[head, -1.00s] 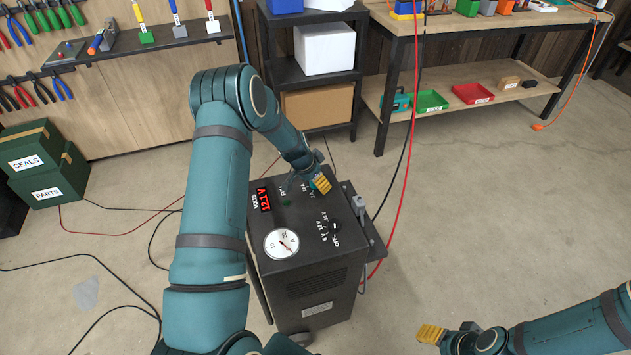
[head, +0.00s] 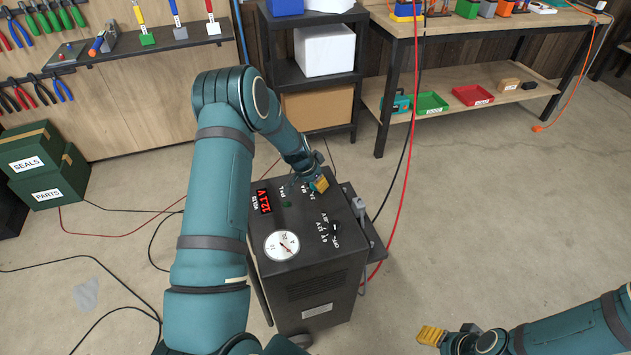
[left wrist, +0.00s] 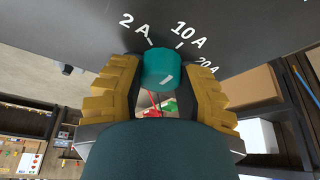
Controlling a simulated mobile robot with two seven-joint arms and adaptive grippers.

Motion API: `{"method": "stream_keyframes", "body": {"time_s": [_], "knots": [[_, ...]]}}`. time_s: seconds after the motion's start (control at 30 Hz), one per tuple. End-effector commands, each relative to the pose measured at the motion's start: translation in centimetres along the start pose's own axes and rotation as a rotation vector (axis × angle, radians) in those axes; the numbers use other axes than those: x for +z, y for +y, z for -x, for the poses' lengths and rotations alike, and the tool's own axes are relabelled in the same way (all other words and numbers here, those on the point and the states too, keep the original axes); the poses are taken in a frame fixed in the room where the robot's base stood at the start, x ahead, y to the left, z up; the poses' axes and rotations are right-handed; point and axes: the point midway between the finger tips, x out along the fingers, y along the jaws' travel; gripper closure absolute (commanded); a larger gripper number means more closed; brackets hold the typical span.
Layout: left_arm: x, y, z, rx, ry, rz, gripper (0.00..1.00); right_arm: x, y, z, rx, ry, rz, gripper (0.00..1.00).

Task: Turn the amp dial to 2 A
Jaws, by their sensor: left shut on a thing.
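The amp dial (left wrist: 161,70) is a teal round knob on the dark top of the charger cart (head: 310,265). In the left wrist view a white mark on its face slants up and right, towards the 10 A side. The labels 2 A, 10 A and 20 A are printed around it. My left gripper (left wrist: 162,88) is shut on the dial, with a yellow finger on each side. In the head view my left gripper (head: 320,184) mostly hides the dial. My right gripper (head: 431,335) is at the lower right, away from the cart; its opening is unclear.
The cart top also carries a red voltage display (head: 264,201), a round gauge (head: 281,245) and a black selector knob (head: 335,228). Floor is open between the cart and my right gripper.

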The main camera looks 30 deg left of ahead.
Motion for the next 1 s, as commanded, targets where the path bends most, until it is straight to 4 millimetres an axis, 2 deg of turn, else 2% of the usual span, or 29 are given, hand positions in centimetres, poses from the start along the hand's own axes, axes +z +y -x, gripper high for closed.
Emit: {"method": "stream_keyframes", "body": {"time_s": [0.27, 0.7, 1.0], "knots": [[0.0, 0.2, 0.0, -0.07, -0.002, 0.167, 1.0, 0.1, -0.3, 0.7, 0.0, -0.004, -0.001, 0.44], [-0.1, 0.2, 0.1, -0.227, -0.003, 0.539, 1.0, 0.3, -1.2, 3.3, -0.001, -0.016, -0.002, 0.44], [0.0, 0.1, 0.0, -0.307, -0.003, 0.734, 1.0, 0.4, -1.7, 4.6, -0.001, -0.023, -0.003, 0.44]]}}
